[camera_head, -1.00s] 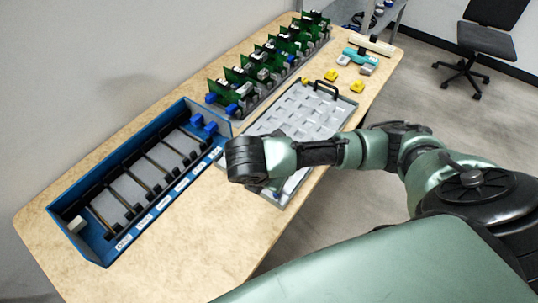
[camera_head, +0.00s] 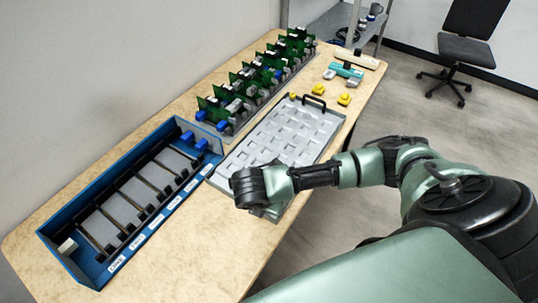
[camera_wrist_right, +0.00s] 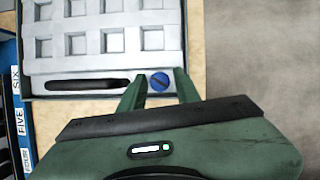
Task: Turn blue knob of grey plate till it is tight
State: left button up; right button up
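The grey plate (camera_head: 321,128) with rows of square pockets lies on the table; the right wrist view shows its near end (camera_wrist_right: 112,10). The blue knob (camera_wrist_right: 159,83), a round head with a dark slot across it, sits beside a black handle (camera_wrist_right: 88,85) at that end. My right gripper (camera_wrist_right: 160,76) is open, its two green fingers spread on either side of the knob with gaps visible; whether they touch it or how high they are I cannot tell. In the head view my right wrist (camera_head: 248,187) covers the knob. My left gripper is out of view.
A blue box (camera_head: 57,247) with black dividers and number labels stands left of the plate. Green circuit boards (camera_head: 240,83) stand in a row behind it. Yellow parts (camera_head: 344,100) and a teal-and-white part (camera_head: 346,70) lie at the far end. Bare table (camera_head: 195,250) is at the near end.

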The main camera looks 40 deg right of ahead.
grip_shut()
jog(key=shift+r+m+p, duration=0.2)
jog(key=shift+m+p, duration=0.1)
jog(key=shift+p, duration=0.25)
jog(key=m+g+p, duration=0.2)
jog(key=m+p, duration=0.2)
jog(key=p, duration=0.2)
jog(key=shift+w+a+r, duration=0.1)
jog(key=shift+r, duration=0.05)
jog(key=shift+w+m+g+h+p, duration=0.1)
jog(key=shift+m+g+h+p, duration=0.25)
jog(key=shift+m+p, duration=0.75)
jog(key=shift+f+m+g+p, duration=0.3)
jog(key=shift+m+p, duration=0.4)
jog(key=shift+m, duration=0.3)
